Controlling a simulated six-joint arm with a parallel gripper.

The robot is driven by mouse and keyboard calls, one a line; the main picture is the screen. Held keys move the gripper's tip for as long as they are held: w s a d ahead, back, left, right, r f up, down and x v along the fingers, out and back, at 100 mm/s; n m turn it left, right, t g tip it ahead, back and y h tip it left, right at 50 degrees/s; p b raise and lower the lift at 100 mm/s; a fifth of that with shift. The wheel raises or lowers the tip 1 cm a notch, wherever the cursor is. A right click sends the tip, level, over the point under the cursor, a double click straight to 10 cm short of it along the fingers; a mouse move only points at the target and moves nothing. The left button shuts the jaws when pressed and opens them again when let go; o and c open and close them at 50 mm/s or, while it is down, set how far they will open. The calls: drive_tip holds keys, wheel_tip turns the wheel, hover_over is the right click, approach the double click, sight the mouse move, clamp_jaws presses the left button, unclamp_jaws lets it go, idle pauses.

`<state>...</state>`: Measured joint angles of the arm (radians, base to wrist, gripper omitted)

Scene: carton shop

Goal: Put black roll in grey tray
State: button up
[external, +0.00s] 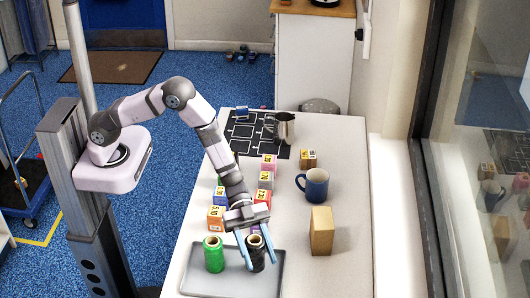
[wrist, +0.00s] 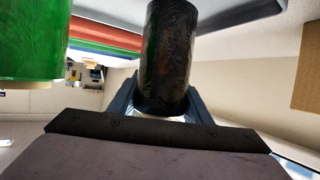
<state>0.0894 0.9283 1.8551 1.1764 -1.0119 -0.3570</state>
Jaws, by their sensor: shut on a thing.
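The black roll (external: 255,254) is upright between the two blue fingers of my gripper (external: 261,263), which is shut on it. In the external view it is over the right part of the grey tray (external: 232,290); I cannot tell whether its base touches the tray. The green roll (external: 213,256) stands upright in the tray, left of the black roll and apart from it. In the wrist view the black roll (wrist: 167,55) fills the middle, with the green roll (wrist: 32,40) at the left and a grey tray surface along the top.
Several coloured numbered boxes (external: 217,217) stand in rows behind the tray. A blue mug (external: 315,187) and a tan box (external: 321,231) are to the right. A metal jug (external: 284,128) and a black grid mat (external: 243,131) are at the far end.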

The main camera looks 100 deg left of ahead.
drive_tip(key=shift+f, duration=1)
drive_tip(key=shift+f, duration=0.2)
drive_tip(key=o, duration=1.2)
